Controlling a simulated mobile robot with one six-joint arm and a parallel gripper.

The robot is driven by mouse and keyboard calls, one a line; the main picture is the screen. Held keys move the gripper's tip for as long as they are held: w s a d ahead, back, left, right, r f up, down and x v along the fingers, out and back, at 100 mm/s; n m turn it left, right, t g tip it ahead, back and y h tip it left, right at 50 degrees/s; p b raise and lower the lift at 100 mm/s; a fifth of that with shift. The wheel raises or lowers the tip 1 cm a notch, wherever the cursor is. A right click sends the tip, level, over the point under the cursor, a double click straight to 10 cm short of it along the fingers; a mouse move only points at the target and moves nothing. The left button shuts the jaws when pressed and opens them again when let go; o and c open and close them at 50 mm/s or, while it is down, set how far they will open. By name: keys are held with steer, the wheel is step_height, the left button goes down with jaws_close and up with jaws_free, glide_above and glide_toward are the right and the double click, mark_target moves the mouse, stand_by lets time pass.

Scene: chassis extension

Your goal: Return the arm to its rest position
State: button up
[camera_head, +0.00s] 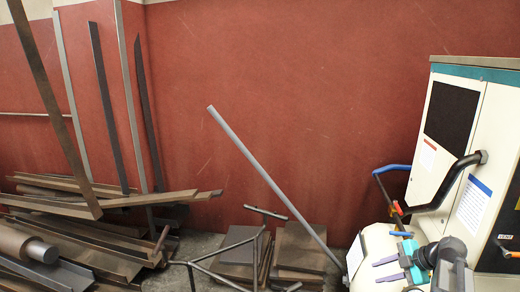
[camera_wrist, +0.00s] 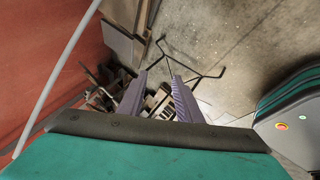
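My gripper (camera_head: 377,271) is at the lower right in the head view, with a teal body and two purple fingers pointing left. In the wrist view my gripper (camera_wrist: 160,78) has its two fingers spread apart. No object is held between them; metal parts on the floor show beyond the gap. My arm shows only in part, in front of the white cabinet (camera_head: 453,118).
A red wall (camera_head: 290,80) stands behind. Steel bars and beams (camera_head: 90,235) are piled at left. Stacked plates (camera_head: 300,248) and a thin metal stand (camera_head: 228,265) are on the floor. A long grey pole (camera_head: 262,172) slants up. Concrete floor (camera_wrist: 230,35) is clear at upper right.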

steer(key=s+a+f+m+g+p, duration=0.1)
steer(key=s+a+f+g+p, duration=0.4)
steer(key=a+f, duration=0.55)
steer(key=s+a+f+m+g+p, duration=0.1)
steer(key=s+a+f+g+p, duration=0.15)
steer(key=s+a+f, duration=0.8)
steer(key=s+a+f+m+g+h+p, duration=0.2)
steer(key=s+a+f+m+g+p, duration=0.15)
steer(key=s+a, duration=0.55)
steer(key=s+d+f+m+h, duration=0.1)
steer(key=s+d+f+m, duration=0.1)
steer(key=s+m, duration=0.3)
steer(key=s+d+f+m+h+p, duration=0.1)
steer(key=s+d+f+m+h, duration=0.1)
steer(key=s+m, duration=0.3)
steer(key=shift+m+h, duration=0.3)
steer(key=shift+m, duration=1.65)
steer(key=shift+s+a+f, duration=0.1)
steer(key=shift+f, duration=0.05)
